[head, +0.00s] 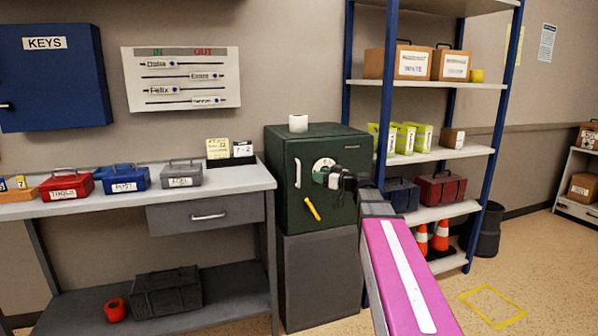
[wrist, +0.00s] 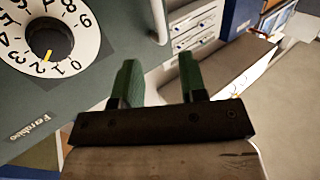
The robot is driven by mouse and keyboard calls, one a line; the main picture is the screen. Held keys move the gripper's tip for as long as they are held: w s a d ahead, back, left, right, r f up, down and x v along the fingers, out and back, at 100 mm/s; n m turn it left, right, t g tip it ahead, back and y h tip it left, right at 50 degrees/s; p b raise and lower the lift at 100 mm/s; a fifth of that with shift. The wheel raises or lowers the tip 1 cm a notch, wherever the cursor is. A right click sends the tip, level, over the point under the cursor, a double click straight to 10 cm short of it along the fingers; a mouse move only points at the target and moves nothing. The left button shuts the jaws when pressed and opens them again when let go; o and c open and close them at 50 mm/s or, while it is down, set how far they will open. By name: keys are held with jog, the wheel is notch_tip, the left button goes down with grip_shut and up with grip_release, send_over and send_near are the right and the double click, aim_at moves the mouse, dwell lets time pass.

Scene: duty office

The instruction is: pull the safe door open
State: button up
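The dark green safe (head: 318,147) stands on a grey base, its door looking closed in the head view. On the door are a white upright handle (head: 297,173) at the left, a white dial (head: 323,164) and a tilted yellow lever (head: 312,208) below. My gripper (head: 325,179) is in front of the door by the dial, partly covering it. In the wrist view the green fingers of my gripper (wrist: 162,75) are apart with nothing between them. The numbered dial (wrist: 48,40) is at upper left, and the pale handle (wrist: 158,22) is ahead of the fingers, not between them.
A white roll (head: 298,123) stands on the safe. Left is a workbench (head: 105,203) with several boxes and a drawer (head: 207,216). Right of the safe stands a blue-framed shelf (head: 430,154). Open floor shows at the lower right, with a yellow floor marking (head: 492,290).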

send_over(299, 184)
jog(key=shift+w, duration=0.35)
jog(key=shift+c, duration=0.3)
grip_shut()
jog(key=shift+s, duration=0.1)
